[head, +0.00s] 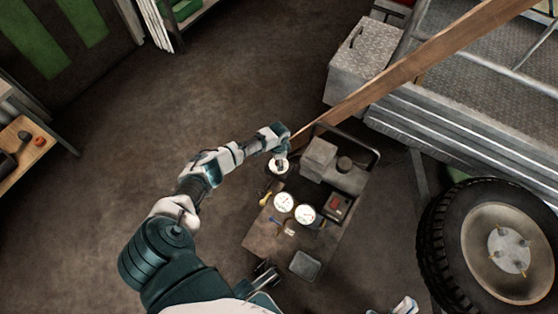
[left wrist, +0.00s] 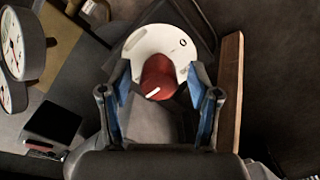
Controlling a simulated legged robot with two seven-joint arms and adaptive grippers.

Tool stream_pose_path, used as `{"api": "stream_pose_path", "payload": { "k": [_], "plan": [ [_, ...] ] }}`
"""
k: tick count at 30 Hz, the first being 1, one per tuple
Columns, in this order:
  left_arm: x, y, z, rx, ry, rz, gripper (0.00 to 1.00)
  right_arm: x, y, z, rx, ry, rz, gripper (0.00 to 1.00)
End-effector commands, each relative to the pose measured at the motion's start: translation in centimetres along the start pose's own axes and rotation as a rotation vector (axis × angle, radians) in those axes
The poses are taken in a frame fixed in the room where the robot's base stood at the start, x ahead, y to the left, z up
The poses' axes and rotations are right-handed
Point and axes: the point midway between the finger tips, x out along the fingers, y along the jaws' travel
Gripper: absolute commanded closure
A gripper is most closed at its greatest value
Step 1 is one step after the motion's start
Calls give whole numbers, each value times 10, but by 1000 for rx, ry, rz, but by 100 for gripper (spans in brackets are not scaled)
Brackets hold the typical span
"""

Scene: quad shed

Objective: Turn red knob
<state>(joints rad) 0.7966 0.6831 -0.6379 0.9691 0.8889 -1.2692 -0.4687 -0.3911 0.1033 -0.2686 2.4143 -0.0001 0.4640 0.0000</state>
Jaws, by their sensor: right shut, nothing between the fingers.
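The red knob (left wrist: 158,78) is in the left wrist view, in front of a round white plate (left wrist: 178,42), with a short white mark near its lower edge. My left gripper (left wrist: 160,84) is open, one blue-padded finger on each side of the knob, with a small gap showing on both sides. In the head view my left gripper (head: 279,157) is over the white plate at the top left of the workbench, and hides the knob. My right gripper (head: 265,274) is low in the head view, shut and empty, apart from the knob.
Two white gauges (head: 284,202) and a red-buttoned box (head: 337,207) are beside the knob on the workbench (head: 262,242). A wooden plank (head: 400,75) passes close behind. A large tyre (head: 440,240) is at right. Open floor (head: 110,140) is at left.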

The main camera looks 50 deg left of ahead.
Motion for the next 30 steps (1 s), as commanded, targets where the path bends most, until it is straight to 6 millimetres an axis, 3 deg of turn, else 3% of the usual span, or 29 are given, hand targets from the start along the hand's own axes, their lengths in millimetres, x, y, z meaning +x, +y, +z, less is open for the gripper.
{"api": "stream_pose_path", "payload": {
  "k": [8, 11, 21, 25, 30],
  "plan": [
    [-6, -1, -1, -1, 3, -2, 38, -1, 0, -3, -2, 5, 0, 100],
    [-18, -1, -2, 1, 5, -2, 38, -1, 0, -3, -1, 5, 0, 100],
    [-91, -1, -1, 1, 3, -2, 38, -1, 0, -2, 0, 3, 0, 100],
    [-109, -2, -1, 0, 3, 0, 38, -1, 0, -2, 0, 3, 0, 100],
    [-119, -1, -1, -1, 1, 1, 38, -1, 0, -2, 0, 3, 0, 100]
  ]
}}
